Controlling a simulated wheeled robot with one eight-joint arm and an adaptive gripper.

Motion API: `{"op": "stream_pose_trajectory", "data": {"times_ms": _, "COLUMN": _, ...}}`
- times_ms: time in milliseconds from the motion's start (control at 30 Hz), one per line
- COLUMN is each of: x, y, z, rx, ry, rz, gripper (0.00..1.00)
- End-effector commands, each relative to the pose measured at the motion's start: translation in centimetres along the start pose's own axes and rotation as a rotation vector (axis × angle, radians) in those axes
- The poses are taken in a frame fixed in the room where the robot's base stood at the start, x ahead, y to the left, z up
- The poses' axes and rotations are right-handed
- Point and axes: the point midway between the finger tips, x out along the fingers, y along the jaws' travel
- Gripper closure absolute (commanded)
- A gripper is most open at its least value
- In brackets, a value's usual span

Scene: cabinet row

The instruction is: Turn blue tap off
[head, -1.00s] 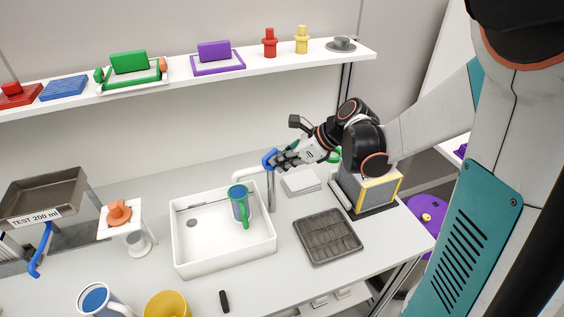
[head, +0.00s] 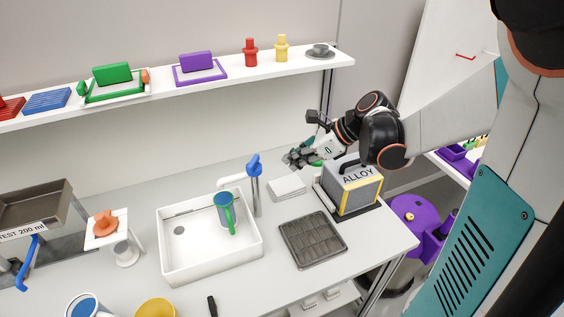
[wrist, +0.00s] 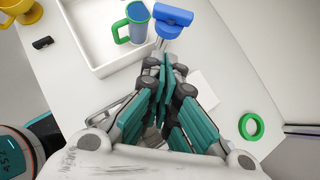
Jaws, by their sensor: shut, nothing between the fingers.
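The blue tap handle (head: 254,165) sits on top of a grey tap (head: 257,194) behind the right side of the white sink (head: 172,268). A mug (head: 224,210) with a blue body and green handle stands in the sink under the spout. My gripper (head: 290,160) is shut and empty, to the right of the blue handle and apart from it. In the wrist view the blue handle (wrist: 173,15) shows just beyond my gripper's fingertips (wrist: 163,68). I cannot tell whether water runs from the spout.
A grey box marked ALLOY (head: 358,190) stands at right, below my arm. A dark ribbed tray (head: 312,240) lies right of the sink, and white flat pieces (head: 287,188) lie behind it. A shelf (head: 190,87) with coloured objects runs above. A green ring (wrist: 251,126) shows in the wrist view.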

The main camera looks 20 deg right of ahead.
Motion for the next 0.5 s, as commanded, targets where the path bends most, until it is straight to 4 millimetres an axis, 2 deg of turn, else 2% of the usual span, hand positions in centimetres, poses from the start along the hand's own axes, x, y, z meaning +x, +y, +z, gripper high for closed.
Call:
{"op": "stream_pose_trajectory", "data": {"times_ms": 33, "x": -1.2, "y": 0.0, "z": 0.1, "rx": 0.003, "ry": 0.000, "rz": -0.003, "gripper": 1.00}}
{"op": "stream_pose_trajectory", "data": {"times_ms": 133, "x": -2.6, "y": 0.1, "z": 0.1, "rx": 0.002, "ry": 0.001, "rz": -0.002, "gripper": 1.00}}
{"op": "stream_pose_trajectory", "data": {"times_ms": 433, "x": -5.3, "y": 0.9, "z": -0.2, "rx": 0.013, "ry": 0.002, "rz": -0.013, "gripper": 1.00}}
{"op": "stream_pose_trajectory", "data": {"times_ms": 500, "x": -5.4, "y": 1.1, "z": -0.4, "rx": 0.017, "ry": 0.002, "rz": -0.016, "gripper": 1.00}}
